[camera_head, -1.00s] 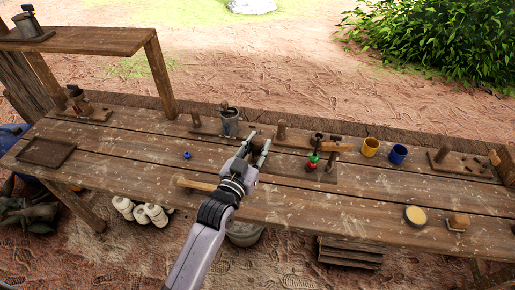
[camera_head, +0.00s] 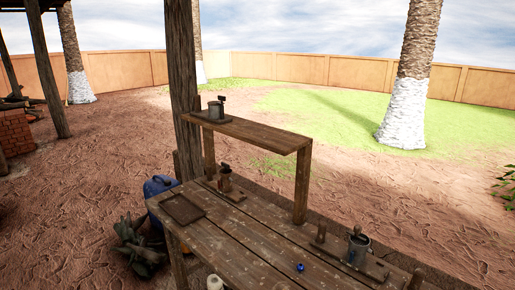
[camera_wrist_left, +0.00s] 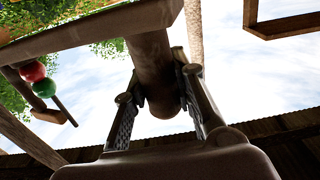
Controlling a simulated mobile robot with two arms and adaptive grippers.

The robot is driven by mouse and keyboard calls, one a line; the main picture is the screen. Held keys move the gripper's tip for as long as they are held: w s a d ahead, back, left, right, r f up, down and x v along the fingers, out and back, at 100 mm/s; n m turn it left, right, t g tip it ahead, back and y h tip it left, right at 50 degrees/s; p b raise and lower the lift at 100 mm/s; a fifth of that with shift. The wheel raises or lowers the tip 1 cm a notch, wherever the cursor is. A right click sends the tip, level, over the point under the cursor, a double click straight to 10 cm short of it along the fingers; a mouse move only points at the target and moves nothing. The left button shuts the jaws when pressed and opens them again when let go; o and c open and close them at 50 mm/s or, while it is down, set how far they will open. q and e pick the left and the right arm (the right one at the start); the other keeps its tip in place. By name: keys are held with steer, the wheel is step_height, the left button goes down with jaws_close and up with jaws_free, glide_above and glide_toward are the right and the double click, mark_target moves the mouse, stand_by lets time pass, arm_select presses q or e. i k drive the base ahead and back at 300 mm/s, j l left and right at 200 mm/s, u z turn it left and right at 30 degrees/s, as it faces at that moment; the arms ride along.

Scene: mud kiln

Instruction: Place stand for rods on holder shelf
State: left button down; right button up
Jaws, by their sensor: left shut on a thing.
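In the left wrist view my left gripper (camera_wrist_left: 162,100) is shut on a round brown wooden post (camera_wrist_left: 152,62), gripped between its two fingers. The post meets a flat wooden board (camera_wrist_left: 100,32) at the top of that view; they look like the stand for rods, though most of it is out of frame. In the head view the raised wooden shelf (camera_head: 262,134) stands at the table's far left, with a small stand carrying a grey metal can (camera_head: 216,111) at its left end. The rest of the shelf top is bare. Neither gripper shows in the head view.
On the table (camera_head: 225,240) are a flat tray (camera_head: 182,209), a wooden stand (camera_head: 230,190) under the shelf, a blue ball (camera_head: 300,267) and a metal pot (camera_head: 356,249). Red (camera_wrist_left: 32,71) and green (camera_wrist_left: 44,88) balls show at left in the wrist view.

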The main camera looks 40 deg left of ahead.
mark_target(256, 133)
steer(key=k+j, duration=0.1)
steer(key=j, duration=1.45)
steer(key=k+j, duration=0.1)
steer(key=j, duration=1.4)
